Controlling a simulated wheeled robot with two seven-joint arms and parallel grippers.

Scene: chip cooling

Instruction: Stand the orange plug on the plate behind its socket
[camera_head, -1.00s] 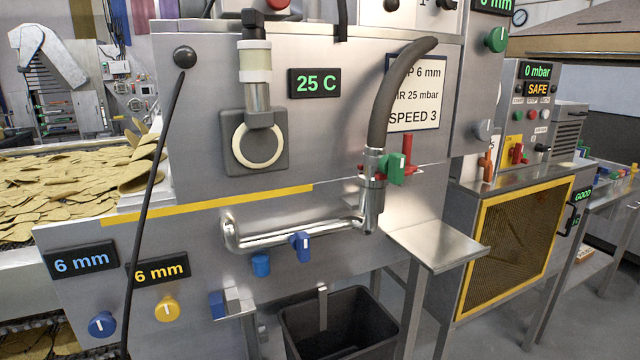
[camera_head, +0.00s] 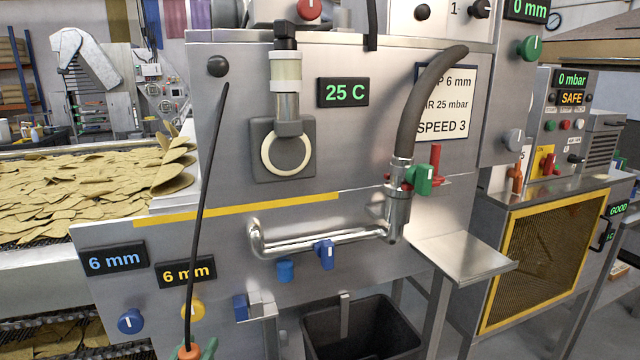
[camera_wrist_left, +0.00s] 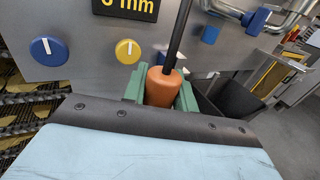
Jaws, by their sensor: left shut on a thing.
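My left gripper (camera_head: 188,352) is at the bottom edge in the head view. Its green fingers are shut on an orange grip (camera_wrist_left: 162,87) in the wrist view. A long thin black rod (camera_head: 206,180) rises from this grip. Its upper end is close below a black ball knob (camera_head: 217,66); I cannot tell whether they touch. Another small orange piece (camera_head: 514,178), which looks like a plug, stands upright at the left end of the right machine's top, beside a red-handled fitting (camera_head: 548,163). Its base and any socket are too small to make out. My right gripper is out of view.
A grey hose (camera_head: 418,105) ends at a steel pipe (camera_head: 320,243) with a green valve handle (camera_head: 420,179). A red upright piece (camera_head: 436,158) is behind it. A bare steel shelf (camera_head: 462,257) sticks out below. A black bin (camera_head: 365,330) stands under the pipe.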

